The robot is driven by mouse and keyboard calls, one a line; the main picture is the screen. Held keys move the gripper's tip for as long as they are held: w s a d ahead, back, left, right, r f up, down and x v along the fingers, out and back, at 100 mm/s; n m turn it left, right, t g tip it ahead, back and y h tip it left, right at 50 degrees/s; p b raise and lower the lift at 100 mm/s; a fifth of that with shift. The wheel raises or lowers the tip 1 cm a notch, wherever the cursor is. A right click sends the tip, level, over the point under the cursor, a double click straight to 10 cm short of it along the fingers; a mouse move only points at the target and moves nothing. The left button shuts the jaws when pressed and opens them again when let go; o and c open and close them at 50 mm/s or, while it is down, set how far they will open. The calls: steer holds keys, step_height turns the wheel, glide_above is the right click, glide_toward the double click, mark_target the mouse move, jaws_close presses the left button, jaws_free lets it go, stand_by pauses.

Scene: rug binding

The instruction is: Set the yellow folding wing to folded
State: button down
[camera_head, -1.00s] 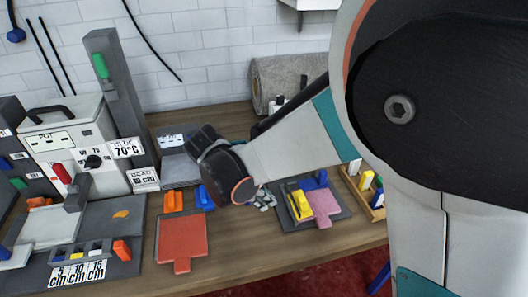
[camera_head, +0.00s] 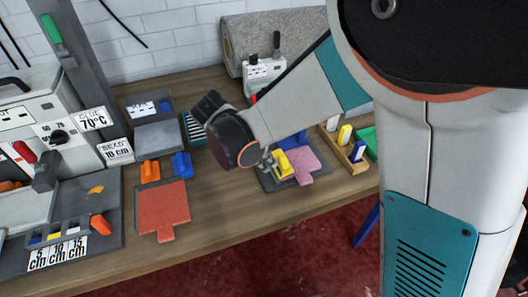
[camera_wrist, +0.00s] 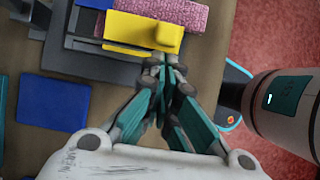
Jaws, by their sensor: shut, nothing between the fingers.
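The yellow folding wing (camera_head: 284,165) is on a dark fixture at the right part of the bench, beside a pink piece (camera_head: 304,167). In the wrist view the yellow wing (camera_wrist: 142,32) is a long bar with a raised knob at its right end, alongside the pink piece (camera_wrist: 170,11). My gripper (camera_wrist: 163,66) is shut and empty, its fingertips right at the wing's near edge by the knob. I cannot tell whether they touch. In the head view my gripper (camera_head: 267,161) is partly hidden by my wrist. The wing's exact angle is unclear.
A blue block (camera_wrist: 54,103) lies left of my gripper in the wrist view. A red plate (camera_head: 162,212), orange and blue blocks, a wooden tray (camera_head: 352,158) with coloured pieces and a grey roll (camera_head: 265,42) are around. Bare wood lies in front.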

steer(key=shift+w+d+r+g+y+p, duration=0.1)
steer(key=shift+d+r+g+y+p, duration=0.1)
steer(key=shift+d+y+p, duration=0.3)
steer(key=shift+w+d+r+g+y+p, duration=0.15)
steer(key=shift+d+y+p, duration=0.1)
steer(key=shift+y, duration=0.35)
steer(key=shift+d, duration=0.2)
steer(key=s+a+r+p, duration=0.1)
steer(key=a+r+p, duration=0.2)
steer(key=a+r, duration=0.3)
step_height(320, 180, up, 4)
steer(key=shift+s+f, duration=0.1)
steer(key=shift+s, duration=0.25)
